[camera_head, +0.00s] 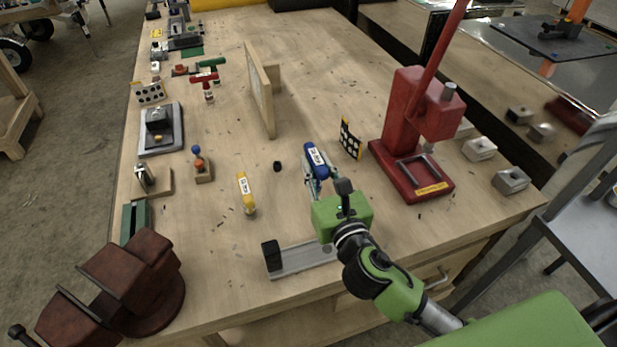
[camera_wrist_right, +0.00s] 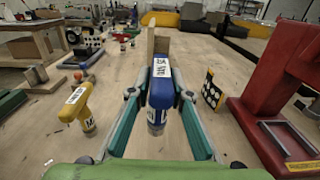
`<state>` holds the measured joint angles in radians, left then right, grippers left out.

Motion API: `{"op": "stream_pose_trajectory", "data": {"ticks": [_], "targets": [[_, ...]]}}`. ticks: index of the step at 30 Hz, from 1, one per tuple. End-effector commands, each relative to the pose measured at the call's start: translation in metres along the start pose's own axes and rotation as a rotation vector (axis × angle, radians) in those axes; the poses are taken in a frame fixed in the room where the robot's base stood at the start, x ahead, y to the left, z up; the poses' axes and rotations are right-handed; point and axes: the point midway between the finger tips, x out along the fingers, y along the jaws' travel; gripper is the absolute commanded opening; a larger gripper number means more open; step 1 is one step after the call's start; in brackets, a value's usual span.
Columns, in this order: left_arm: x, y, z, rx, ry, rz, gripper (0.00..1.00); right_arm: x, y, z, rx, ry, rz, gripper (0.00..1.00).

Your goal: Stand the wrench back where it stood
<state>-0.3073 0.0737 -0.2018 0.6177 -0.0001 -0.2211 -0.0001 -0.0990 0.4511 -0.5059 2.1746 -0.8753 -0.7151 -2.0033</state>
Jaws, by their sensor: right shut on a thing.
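The blue wrench (camera_head: 317,158), with a white label on its blue body and a silver lower end, is in my right gripper (camera_head: 316,180). In the right wrist view the blue wrench (camera_wrist_right: 161,88) is upright between the two teal-padded fingers of the gripper (camera_wrist_right: 160,110), which are shut on it. I cannot tell whether its lower end touches the table. A yellow wrench (camera_head: 245,192) stands on the table to its left; it also shows in the right wrist view (camera_wrist_right: 75,103). My left gripper is not in view.
A wooden upright panel (camera_head: 261,90) stands behind. A dark red vise (camera_head: 130,275) is front left. A small black piece (camera_head: 277,166) lies left of the wrench. The table's middle back is clear.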

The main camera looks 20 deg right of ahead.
Motion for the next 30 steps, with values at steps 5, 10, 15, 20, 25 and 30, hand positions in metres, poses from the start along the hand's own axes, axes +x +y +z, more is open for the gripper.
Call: {"op": "stream_pose_trajectory", "data": {"ticks": [5, 10, 15, 20, 25, 30], "targets": [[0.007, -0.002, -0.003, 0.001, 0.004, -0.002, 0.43, 0.027, 0.000, -0.035, 0.001, 0.002, -0.001, 0.00], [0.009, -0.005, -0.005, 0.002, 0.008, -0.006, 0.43, 0.039, 0.000, -0.048, 0.000, -0.001, 0.000, 0.00], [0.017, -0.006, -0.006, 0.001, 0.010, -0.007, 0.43, 0.046, 0.000, -0.068, 0.000, 0.003, 0.000, 0.00], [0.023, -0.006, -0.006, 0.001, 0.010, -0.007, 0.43, 0.046, 0.000, -0.085, -0.001, 0.000, 0.000, 0.00], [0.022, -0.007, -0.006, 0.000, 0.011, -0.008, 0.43, 0.045, 0.000, -0.085, 0.000, -0.001, 0.001, 0.00], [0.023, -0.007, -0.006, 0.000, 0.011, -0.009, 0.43, 0.045, 0.000, -0.087, 0.000, 0.000, 0.001, 0.00]]}}
